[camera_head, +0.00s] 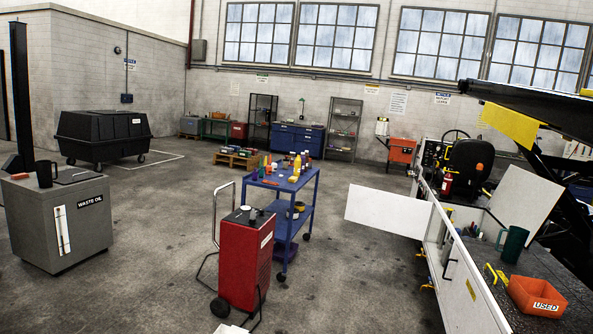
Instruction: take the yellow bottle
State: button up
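A small yellow bottle (297,165) stands upright on the top of the blue cart (305,183), among several other small items. The cart is in the middle of the head view, some way off across the floor. Other small bottles and coloured things stand close to the yellow bottle, and they are too small to tell apart well. My gripper is not in view.
A red wheeled unit (245,262) stands in front of the cart. A grey waste oil box (55,222) is at left. At right is an open white-sided vehicle (464,285) with an orange used bin (540,298). Grey floor (160,270) lies clear between.

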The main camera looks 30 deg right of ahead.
aim_at(298, 164)
jog(key=z, duration=0.45)
jog(key=i, duration=1.7)
jog(key=z, duration=0.95)
jog(key=i, duration=1.25)
jog(key=z, duration=0.3)
jog(key=i, duration=2.5)
jog(key=u, duration=0.3)
jog(key=i, duration=1.25)
jog(key=u, duration=0.65)
jog(key=i, duration=1.65)
jog(key=u, duration=0.5)
